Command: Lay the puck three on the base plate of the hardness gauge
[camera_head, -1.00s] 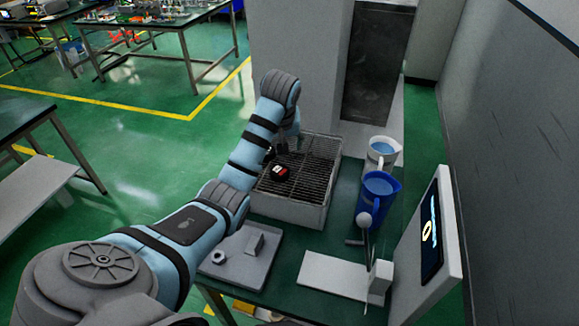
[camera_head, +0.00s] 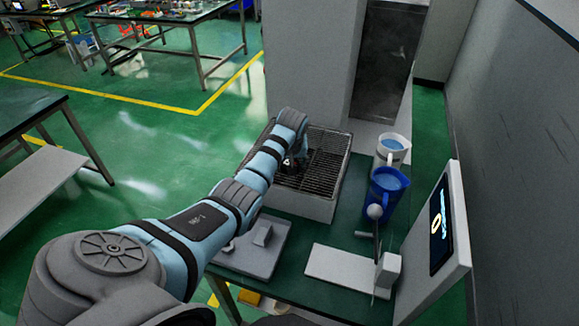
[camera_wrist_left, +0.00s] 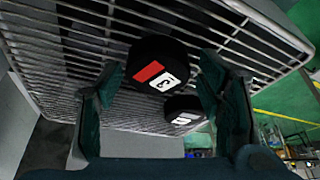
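A black puck (camera_wrist_left: 160,62) with a red and white label lies on a wire rack (camera_head: 332,168). Its digit is tilted and hard to read; it may be a three. A second black puck (camera_wrist_left: 183,117) with a white label lies close by. My left gripper (camera_wrist_left: 163,72) is open over the rack, with the red-labelled puck between its fingertips in the picture and a gap on both sides. In the head view my arm mostly hides the pucks. The hardness gauge has a white base plate (camera_head: 335,272) and an upright screen (camera_head: 440,225). My right gripper is out of view.
A blue jug (camera_head: 386,195) and a white jug (camera_head: 393,152) stand right of the rack. A thin rod with a pale ball (camera_head: 374,211) stands by the gauge.

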